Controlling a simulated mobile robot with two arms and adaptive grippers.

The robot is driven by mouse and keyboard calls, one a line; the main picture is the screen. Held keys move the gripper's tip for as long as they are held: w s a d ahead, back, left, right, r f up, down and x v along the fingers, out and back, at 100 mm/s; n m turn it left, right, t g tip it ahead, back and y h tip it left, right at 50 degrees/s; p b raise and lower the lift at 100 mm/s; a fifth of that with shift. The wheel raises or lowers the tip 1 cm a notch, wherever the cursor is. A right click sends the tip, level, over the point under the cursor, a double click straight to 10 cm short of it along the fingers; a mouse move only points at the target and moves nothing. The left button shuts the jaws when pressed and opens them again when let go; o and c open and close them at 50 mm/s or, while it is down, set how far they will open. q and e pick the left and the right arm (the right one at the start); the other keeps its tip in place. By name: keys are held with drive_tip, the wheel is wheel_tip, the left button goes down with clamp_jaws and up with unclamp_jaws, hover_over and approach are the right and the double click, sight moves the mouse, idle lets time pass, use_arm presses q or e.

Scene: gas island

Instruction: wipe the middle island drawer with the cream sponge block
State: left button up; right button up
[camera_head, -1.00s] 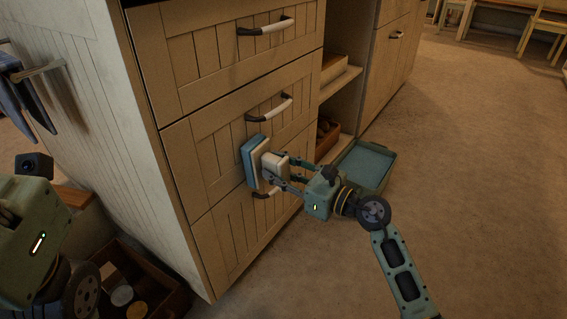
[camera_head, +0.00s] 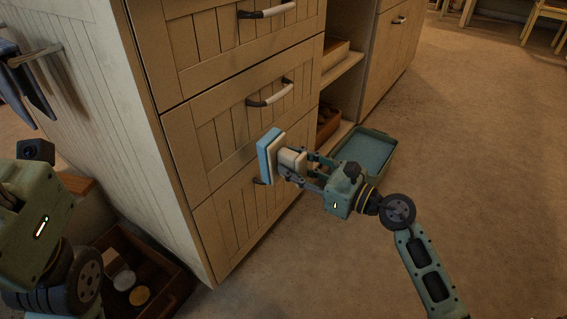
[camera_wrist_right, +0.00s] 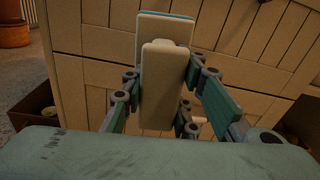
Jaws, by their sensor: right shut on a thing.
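The cream sponge block (camera_head: 291,160) has a wider pad with a light blue face turned to the drawers. My right gripper (camera_head: 296,168) is shut on its narrow cream part, which also fills the middle of the right wrist view (camera_wrist_right: 161,85). The middle island drawer (camera_head: 203,143) is shut, with a dark and pale bar handle (camera_head: 270,92). The sponge is in front of the seam between the middle and bottom drawers; I cannot tell whether it touches. My left gripper's body (camera_head: 38,215) is at the left edge, its fingers not clearly seen.
The top drawer (camera_head: 190,45) and bottom drawer (camera_head: 238,222) are shut. A teal tray (camera_head: 365,153) lies on the floor right of the island. A brown crate (camera_head: 150,262) with round things is at lower left. Dark cloths hang on the island's side. Floor at right is clear.

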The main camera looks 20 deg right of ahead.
sight(304, 172)
drive_tip(key=shift+s+d, duration=0.25)
drive_tip(key=shift+s, duration=0.05)
drive_tip(key=shift+s+d, duration=0.1)
drive_tip(key=shift+b+v, duration=0.35)
drive_tip(key=shift+v, duration=0.7)
drive_tip(key=shift+s+d, duration=0.2)
